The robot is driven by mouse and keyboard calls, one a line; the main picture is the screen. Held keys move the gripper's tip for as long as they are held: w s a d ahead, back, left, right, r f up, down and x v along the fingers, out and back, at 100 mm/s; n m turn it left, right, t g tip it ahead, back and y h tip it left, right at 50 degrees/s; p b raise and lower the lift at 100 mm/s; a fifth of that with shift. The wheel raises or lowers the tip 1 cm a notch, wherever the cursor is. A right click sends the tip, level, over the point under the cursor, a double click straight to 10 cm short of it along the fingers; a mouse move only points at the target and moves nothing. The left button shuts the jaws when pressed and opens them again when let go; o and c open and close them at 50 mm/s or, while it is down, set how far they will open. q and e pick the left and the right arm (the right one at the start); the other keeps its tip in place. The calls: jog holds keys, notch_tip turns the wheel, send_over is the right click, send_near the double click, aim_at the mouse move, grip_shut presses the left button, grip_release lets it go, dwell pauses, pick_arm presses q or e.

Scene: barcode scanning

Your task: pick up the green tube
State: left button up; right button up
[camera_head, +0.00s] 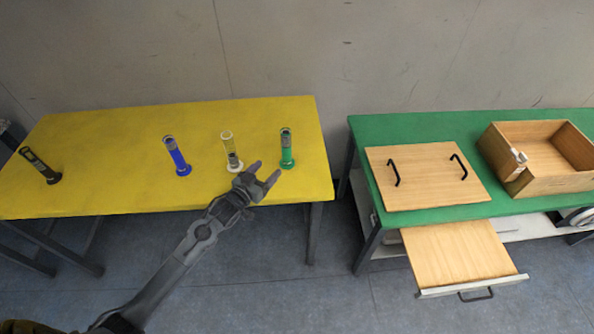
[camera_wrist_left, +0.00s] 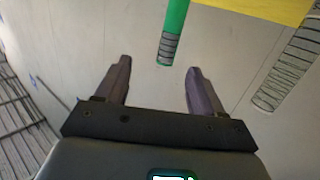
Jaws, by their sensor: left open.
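The green tube (camera_head: 287,148) stands upright on the yellow table (camera_head: 110,140) near its right end. In the left wrist view the green tube (camera_wrist_left: 173,30) shows at the top middle, with its clear, marked end toward the fingers. My left gripper (camera_head: 269,173) is open and empty, just in front of the green tube and a little left of it. In the left wrist view its two fingers (camera_wrist_left: 155,88) are apart, with the tube beyond their tips. My right gripper is not in view.
A white tube (camera_head: 231,150) stands close left of the green one; a blue tube (camera_head: 177,156) and a black tube (camera_head: 40,166) stand farther left. The green table (camera_head: 430,125) on the right bears a wooden lid (camera_head: 425,185) and an open wooden box (camera_head: 560,183).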

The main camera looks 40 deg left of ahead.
pick_arm(q)
jog(key=t+b, duration=0.1)
jog(key=b, duration=0.6)
send_near(283, 143)
jog(key=f, duration=0.2)
jog(key=shift+t+y, duration=0.3)
jog(key=w, duration=0.2)
jog(key=w+b, duration=0.1)
jog(key=w, duration=0.1)
jog(key=w+r, duration=0.1)
jog(key=w, duration=0.1)
jog(key=shift+w+a, duration=0.35)
jog(key=shift+w+b, duration=0.25)
jog(key=shift+b, duration=0.15)
jog(key=shift+w+r+b, duration=0.15)
jog(key=shift+w+b, duration=0.55)
jog(key=shift+w, duration=1.65)
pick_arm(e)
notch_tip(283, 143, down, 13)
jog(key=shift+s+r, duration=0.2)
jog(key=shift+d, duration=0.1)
pick_arm(q)
jog(key=shift+r, duration=0.1)
grip_shut()
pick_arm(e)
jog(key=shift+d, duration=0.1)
